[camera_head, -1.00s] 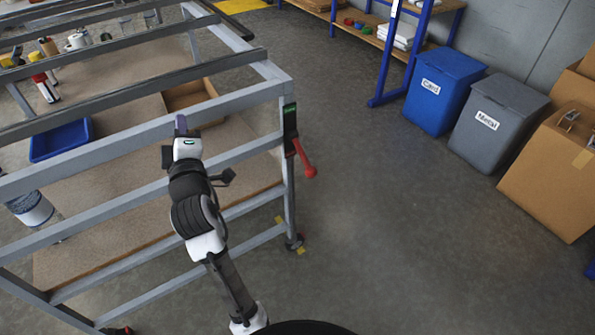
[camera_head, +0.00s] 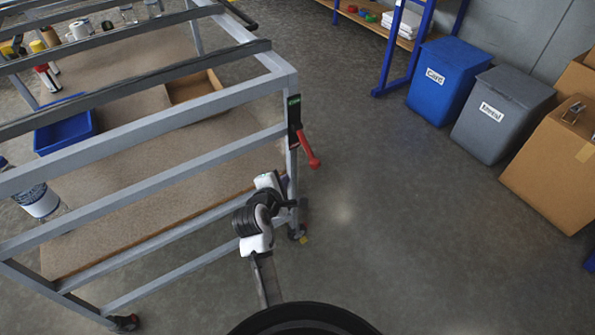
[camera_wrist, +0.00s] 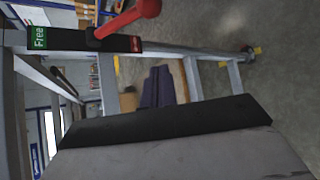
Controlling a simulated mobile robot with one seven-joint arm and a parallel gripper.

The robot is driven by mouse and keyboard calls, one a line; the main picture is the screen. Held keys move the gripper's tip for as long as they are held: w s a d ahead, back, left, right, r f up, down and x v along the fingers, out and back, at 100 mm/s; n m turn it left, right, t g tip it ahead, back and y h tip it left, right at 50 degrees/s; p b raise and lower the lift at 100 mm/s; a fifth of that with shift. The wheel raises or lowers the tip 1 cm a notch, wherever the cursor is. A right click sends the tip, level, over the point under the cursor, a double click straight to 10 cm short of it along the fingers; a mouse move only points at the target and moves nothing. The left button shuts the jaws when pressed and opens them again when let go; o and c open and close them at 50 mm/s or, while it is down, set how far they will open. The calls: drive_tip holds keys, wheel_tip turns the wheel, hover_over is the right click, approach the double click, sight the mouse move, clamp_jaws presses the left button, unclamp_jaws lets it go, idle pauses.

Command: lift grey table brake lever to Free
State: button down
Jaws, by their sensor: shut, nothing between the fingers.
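The grey table (camera_head: 130,150) is a grey metal frame filling the left of the head view. Its red brake lever (camera_head: 308,149) sits on a black plate (camera_head: 293,112) at the near right corner post and slants down and outward. In the wrist view the lever (camera_wrist: 130,17) is at the top, beside the plate with a green "Free" label (camera_wrist: 39,38) at one end and a red label at the other. My gripper, with dark purple fingers (camera_wrist: 158,80), is shut and empty, below the lever and apart from it. In the head view my wrist hides the fingers.
A blue bin (camera_head: 444,78) marked Card, a grey bin (camera_head: 502,113) and a cardboard box (camera_head: 555,165) stand at the right. A blue tray (camera_head: 66,123) is in the table frame. The floor right of the lever is clear.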

sight(307, 148)
drive_tip(key=w+d+f+p, duration=0.2)
drive_tip(key=w+d, duration=0.3)
drive_tip(key=w, duration=0.2)
drive_tip(key=shift+d, duration=0.15)
drive_tip(key=shift+w+r, duration=0.1)
idle(0.5)
drive_tip(key=shift+s+r+p, duration=0.2)
drive_tip(key=shift+p, duration=0.4)
